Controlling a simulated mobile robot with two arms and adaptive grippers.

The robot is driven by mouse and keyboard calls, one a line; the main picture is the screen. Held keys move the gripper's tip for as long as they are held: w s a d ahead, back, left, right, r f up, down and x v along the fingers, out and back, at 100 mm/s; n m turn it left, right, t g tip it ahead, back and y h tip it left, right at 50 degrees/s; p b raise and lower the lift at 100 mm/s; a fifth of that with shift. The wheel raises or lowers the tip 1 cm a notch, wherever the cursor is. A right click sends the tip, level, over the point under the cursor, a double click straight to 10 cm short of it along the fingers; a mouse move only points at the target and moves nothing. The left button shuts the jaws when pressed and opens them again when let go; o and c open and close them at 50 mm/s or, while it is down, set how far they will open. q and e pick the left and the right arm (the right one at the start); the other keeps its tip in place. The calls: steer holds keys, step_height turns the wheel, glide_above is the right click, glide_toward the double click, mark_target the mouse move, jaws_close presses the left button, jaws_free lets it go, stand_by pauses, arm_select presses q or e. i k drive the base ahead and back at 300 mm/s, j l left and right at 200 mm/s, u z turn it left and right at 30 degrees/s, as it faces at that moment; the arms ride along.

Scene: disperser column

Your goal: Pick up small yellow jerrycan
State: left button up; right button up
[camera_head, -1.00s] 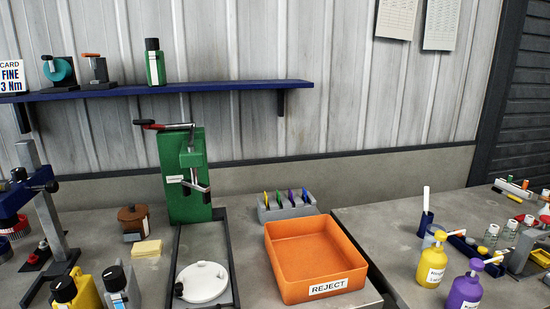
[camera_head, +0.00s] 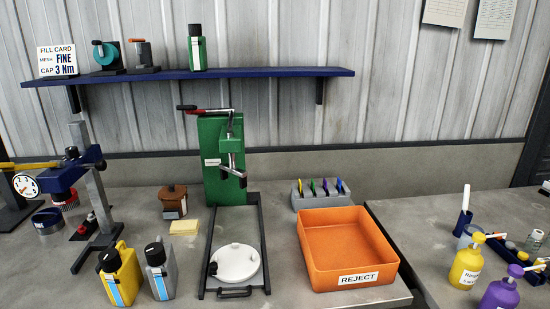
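The small yellow jerrycan (camera_head: 124,274) stands on the grey bench at the lower left of the head view. It has a black cap and a blue-and-white label. A similar grey jerrycan (camera_head: 161,273) stands just to its right, close beside it. Neither of my grippers shows in the head view, so nothing is seen touching the jerrycan.
A blue press stand (camera_head: 92,200) rises just behind and left of the jerrycan. A black-framed slide with a white lid (camera_head: 236,262) lies to the right, then an orange REJECT tray (camera_head: 345,245).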

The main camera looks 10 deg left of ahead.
mark_target(123, 286)
steer(key=u, duration=1.3)
